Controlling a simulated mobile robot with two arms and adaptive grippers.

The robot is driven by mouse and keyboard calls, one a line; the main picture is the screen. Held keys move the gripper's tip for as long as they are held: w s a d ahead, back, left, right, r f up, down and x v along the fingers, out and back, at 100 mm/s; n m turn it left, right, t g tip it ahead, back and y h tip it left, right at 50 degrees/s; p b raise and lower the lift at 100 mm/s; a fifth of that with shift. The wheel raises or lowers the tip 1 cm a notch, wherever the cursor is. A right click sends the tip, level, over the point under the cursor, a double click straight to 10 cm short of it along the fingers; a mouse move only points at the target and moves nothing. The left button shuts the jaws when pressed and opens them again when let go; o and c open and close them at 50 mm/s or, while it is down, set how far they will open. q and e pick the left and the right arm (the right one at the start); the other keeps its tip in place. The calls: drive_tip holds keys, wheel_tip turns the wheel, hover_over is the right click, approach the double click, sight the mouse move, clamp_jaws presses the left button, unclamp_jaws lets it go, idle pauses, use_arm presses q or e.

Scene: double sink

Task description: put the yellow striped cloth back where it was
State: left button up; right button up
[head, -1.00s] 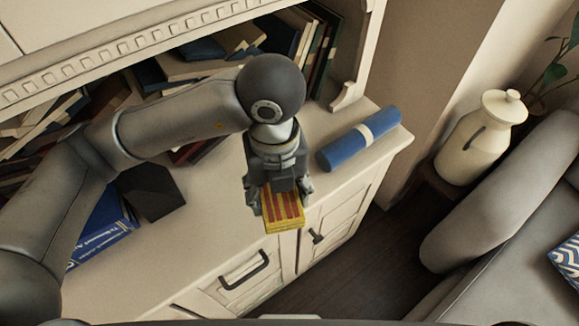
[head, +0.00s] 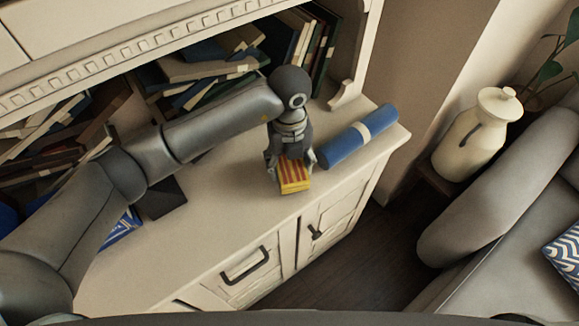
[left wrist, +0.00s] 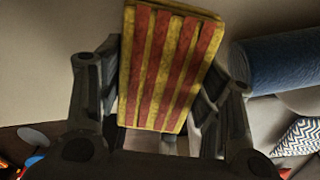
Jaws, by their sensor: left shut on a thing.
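The yellow cloth with red stripes (head: 295,183) is folded into a flat block. My left gripper (head: 291,168) is shut on it, with a finger on each side, above the cream cabinet top (head: 240,225). Whether the cloth touches that surface I cannot tell. In the left wrist view the striped cloth (left wrist: 168,70) stands out between the fingers, its broad striped face toward the camera. My right gripper is not in view.
A rolled blue cloth with a pale band (head: 358,138) lies close to the right of my left gripper. Books (head: 200,65) fill the shelf behind. A dark block (head: 163,200) and a blue book (head: 122,230) are at left. A cream jug (head: 478,137) stands beyond the cabinet's right end.

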use_arm(q)
wheel_tip(320, 180, down, 2)
drive_tip(key=shift+f+p, duration=0.2)
drive_tip(key=shift+p, duration=0.1)
drive_tip(key=shift+f, duration=0.1)
drive_tip(key=shift+f+b, duration=0.15)
drive_tip(key=shift+b, duration=0.15)
drive_tip(key=o, duration=1)
drive_tip(key=shift+c, duration=0.2)
drive_tip(key=shift+r, duration=0.2)
